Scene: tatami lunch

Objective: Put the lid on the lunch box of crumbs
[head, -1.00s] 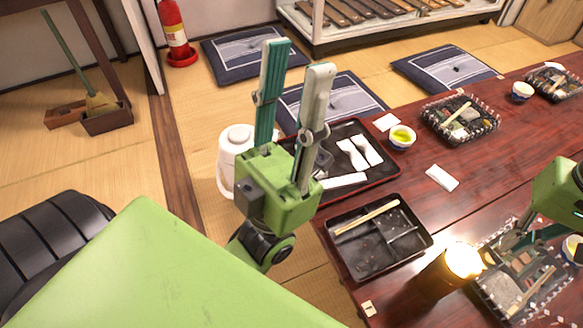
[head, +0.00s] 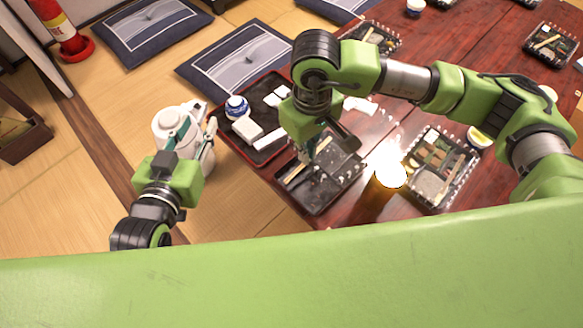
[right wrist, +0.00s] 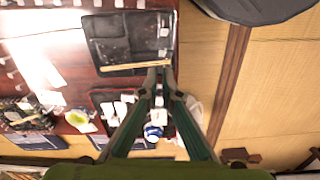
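The lunch box of crumbs (head: 338,186) is a black divided tray on the table's near left part, with chopsticks across it; it also shows in the right wrist view (right wrist: 128,38). I cannot make out a separate lid for it. My right gripper (head: 306,153) points down over the box's far left part and hides some of it. In the right wrist view its fingertips (right wrist: 160,72) are close together at the box's edge by the chopsticks; whether they grip anything is unclear. My left gripper (head: 193,129) is open and empty, in front of the white jug in the picture.
A black tray (head: 247,152) with a blue-and-white cup (head: 237,106) lies left. A white jug (head: 205,152) stands off the table near my left gripper.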

